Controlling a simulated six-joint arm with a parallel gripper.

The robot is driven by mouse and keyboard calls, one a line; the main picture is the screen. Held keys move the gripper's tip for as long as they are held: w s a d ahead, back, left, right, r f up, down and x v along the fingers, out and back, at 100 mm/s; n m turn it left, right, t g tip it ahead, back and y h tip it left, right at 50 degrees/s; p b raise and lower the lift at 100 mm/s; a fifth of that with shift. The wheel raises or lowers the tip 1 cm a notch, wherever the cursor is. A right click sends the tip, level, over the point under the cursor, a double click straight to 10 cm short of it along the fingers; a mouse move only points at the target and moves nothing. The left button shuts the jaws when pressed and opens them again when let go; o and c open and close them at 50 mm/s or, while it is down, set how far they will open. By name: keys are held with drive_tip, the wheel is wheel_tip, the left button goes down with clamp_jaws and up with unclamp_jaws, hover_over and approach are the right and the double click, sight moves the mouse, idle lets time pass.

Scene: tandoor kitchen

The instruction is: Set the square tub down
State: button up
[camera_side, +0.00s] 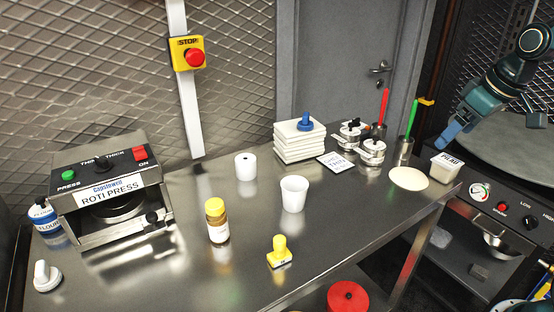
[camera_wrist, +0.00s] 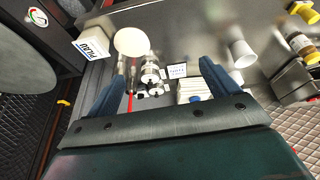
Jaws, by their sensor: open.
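The square tub (camera_side: 446,167) is white, marked PILAU, and stands upright on the right end of the steel table. In the wrist view the tub (camera_wrist: 91,44) is at the upper left, outside the jaws. My gripper (camera_side: 447,140) is at the right in the side view, above the tub and apart from it as far as I can tell. In the wrist view my gripper (camera_wrist: 157,90) has its two blue fingers spread wide, with nothing held between them.
A flat dough round (camera_side: 409,179) lies left of the tub. Steel pots (camera_side: 371,153) and a holder with a green-handled tool (camera_side: 403,151) stand behind it. A white cup (camera_side: 293,194) stands mid-table. The tandoor's control panel (camera_side: 505,208) is at the right.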

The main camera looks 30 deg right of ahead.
drive_tip(key=s+a+t, duration=0.1)
drive_tip(key=s+a, duration=1)
drive_tip(key=s, duration=0.1)
drive_tip(key=shift+s+a+f, duration=0.15)
drive_tip(key=shift+s+a, duration=0.05)
drive_tip(key=shift+s, duration=0.15)
